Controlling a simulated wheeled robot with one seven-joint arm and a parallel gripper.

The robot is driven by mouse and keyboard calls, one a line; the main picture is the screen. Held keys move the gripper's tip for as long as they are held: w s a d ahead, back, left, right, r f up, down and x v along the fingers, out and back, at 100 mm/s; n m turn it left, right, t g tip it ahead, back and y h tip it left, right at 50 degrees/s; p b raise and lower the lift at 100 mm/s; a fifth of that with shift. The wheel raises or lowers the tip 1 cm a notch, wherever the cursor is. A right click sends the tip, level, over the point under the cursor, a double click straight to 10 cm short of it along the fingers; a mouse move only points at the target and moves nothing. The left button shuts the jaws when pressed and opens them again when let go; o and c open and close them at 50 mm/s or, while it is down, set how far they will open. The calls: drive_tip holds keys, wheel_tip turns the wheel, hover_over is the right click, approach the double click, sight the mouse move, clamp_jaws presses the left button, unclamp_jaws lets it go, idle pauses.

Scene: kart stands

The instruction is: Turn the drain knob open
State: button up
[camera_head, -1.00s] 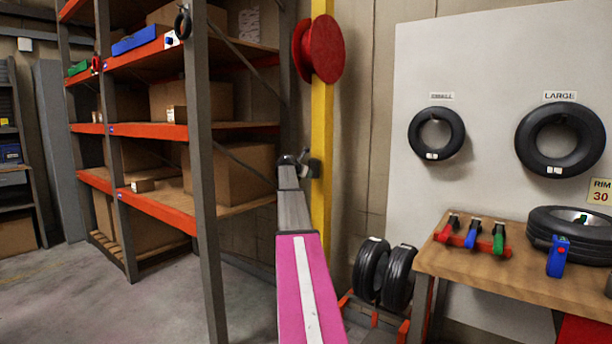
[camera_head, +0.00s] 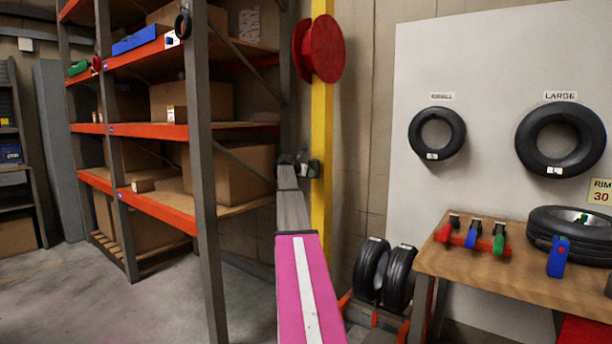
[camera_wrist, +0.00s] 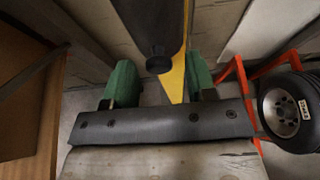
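In the wrist view my gripper (camera_wrist: 160,72) has its two green fingers apart, with a wide gap between them. A dark body with a small round black knob (camera_wrist: 160,60) at its lower end shows in that gap, in front of a yellow post (camera_wrist: 178,80). Gaps show between the knob and both fingers; I see no contact. I cannot tell for sure that this is the drain knob. In the head view my gripper (camera_head: 307,167) is small and beside the yellow post (camera_head: 320,215), and the knob cannot be made out there.
A red reel (camera_head: 322,48) is on the post above my gripper. Shelving with orange beams (camera_head: 165,208) stands left. Tyres (camera_head: 371,268) on a red stand are low at right, near a wooden workbench (camera_head: 450,262). Floor is clear at lower left.

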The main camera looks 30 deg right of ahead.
drive_tip(key=shift+a, duration=0.1)
drive_tip(key=v, duration=1)
drive_tip(key=shift+s+a, duration=0.2)
drive_tip(key=shift+a, duration=0.1)
drive_tip(key=shift+r, duration=0.15)
drive_tip(key=s+a+f+m+y, duration=0.2)
drive_tip(key=s+a+f+m, duration=0.2)
drive_tip(key=a+f, duration=0.55)
drive_tip(key=s+a+f+m+g+y, duration=0.1)
drive_tip(key=s+a+f+m+y, duration=0.15)
drive_tip(key=s+a+f, duration=0.65)
drive_tip(key=a+f+m+y, duration=0.2)
drive_tip(key=a+f+m, duration=0.3)
drive_tip(key=f, duration=0.9)
drive_tip(key=s+a+f+m+g+y, duration=0.2)
drive_tip(key=s+a+f+m, duration=0.3)
drive_tip(key=s+a+f, duration=0.4)
drive_tip(key=s+a+f+m+g+y, duration=0.2)
drive_tip(key=s+a+f+m+y, duration=0.2)
drive_tip(key=s+a, duration=0.8)
drive_tip(key=s+f+m, duration=0.2)
drive_tip(key=s+f, duration=0.1)
drive_tip(key=f, duration=0.1)
drive_tip(key=shift+s+a+f, duration=0.2)
drive_tip(key=shift+s+f, duration=0.15)
